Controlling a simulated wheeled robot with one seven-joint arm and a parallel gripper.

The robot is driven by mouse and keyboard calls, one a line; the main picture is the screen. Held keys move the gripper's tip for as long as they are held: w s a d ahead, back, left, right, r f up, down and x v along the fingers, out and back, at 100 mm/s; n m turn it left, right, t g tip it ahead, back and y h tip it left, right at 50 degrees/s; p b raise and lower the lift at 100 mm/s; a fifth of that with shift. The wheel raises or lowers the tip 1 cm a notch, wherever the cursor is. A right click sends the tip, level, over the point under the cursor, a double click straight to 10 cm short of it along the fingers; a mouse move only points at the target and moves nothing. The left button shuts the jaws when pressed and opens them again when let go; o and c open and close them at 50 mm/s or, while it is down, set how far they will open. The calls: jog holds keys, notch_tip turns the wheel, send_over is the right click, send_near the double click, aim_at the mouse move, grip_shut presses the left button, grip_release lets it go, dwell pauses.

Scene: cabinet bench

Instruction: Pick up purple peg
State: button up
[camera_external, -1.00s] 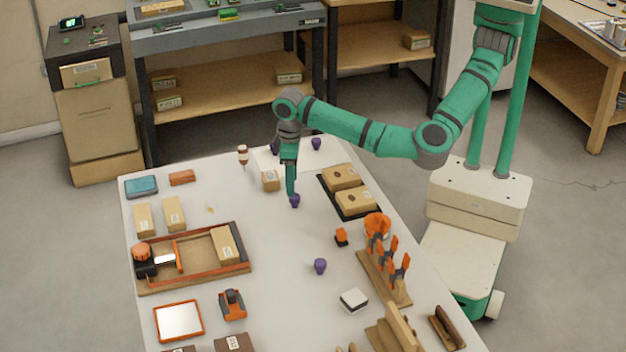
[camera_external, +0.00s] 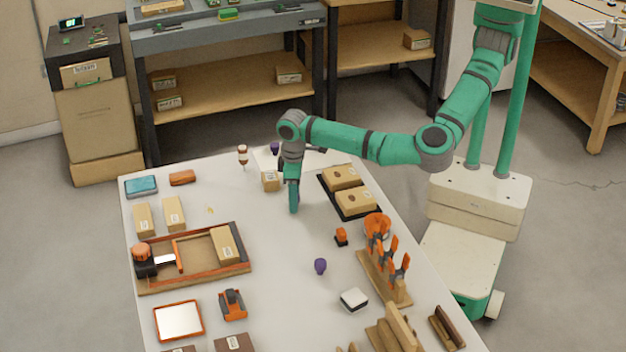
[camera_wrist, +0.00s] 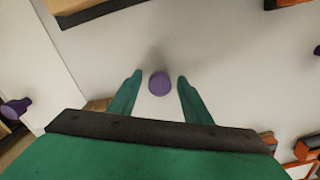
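A purple peg (camera_wrist: 159,83) shows in the wrist view as a round top between the two green fingertips. My gripper (camera_wrist: 159,79) is open, with a gap on each side of this peg. In the external view my gripper (camera_external: 294,208) points down at the white table, and its fingers hide the peg. A second purple peg (camera_wrist: 15,110) lies at the left edge of the wrist view. In the external view, one purple peg (camera_external: 320,266) stands nearer the front, and another (camera_external: 275,147) is at the back.
A small cardboard box (camera_external: 270,181) stands just left of my gripper. A black tray (camera_external: 330,199) with two boxes is to the right. An orange-framed wooden tray (camera_external: 205,271) lies front left. The table between the gripper and the front peg is clear.

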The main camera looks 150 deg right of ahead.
jog(key=c, duration=0.9)
